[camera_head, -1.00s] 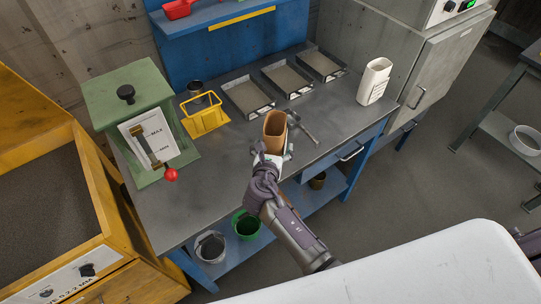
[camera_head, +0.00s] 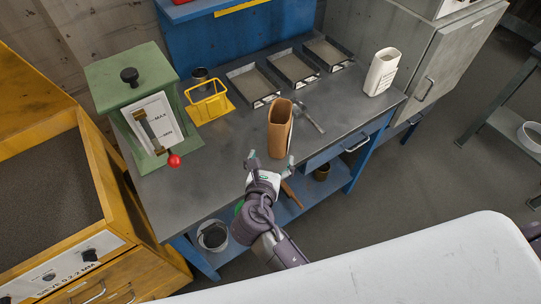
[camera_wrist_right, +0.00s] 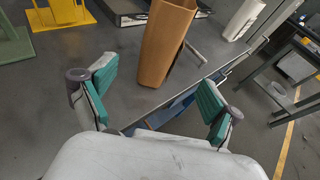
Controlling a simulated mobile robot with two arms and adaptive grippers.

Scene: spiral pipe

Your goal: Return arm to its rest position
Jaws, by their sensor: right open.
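My right gripper (camera_head: 270,160) is open and empty in front of the workbench's front edge. Its two green-padded fingers are spread apart in the right wrist view (camera_wrist_right: 155,95). A tall brown container (camera_head: 280,128) stands upright on the bench just beyond the fingertips, apart from them. It also shows ahead of the fingers in the wrist view (camera_wrist_right: 166,42). My left gripper is not in either view.
The grey workbench (camera_head: 215,165) carries a green box with a red-knobbed lever (camera_head: 130,85), a yellow frame (camera_head: 208,103), several shallow trays (camera_head: 292,68), a metal tool (camera_head: 312,120) and a white container (camera_head: 381,72). A yellow cabinet (camera_head: 100,185) stands at left. Buckets sit on the lower shelf.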

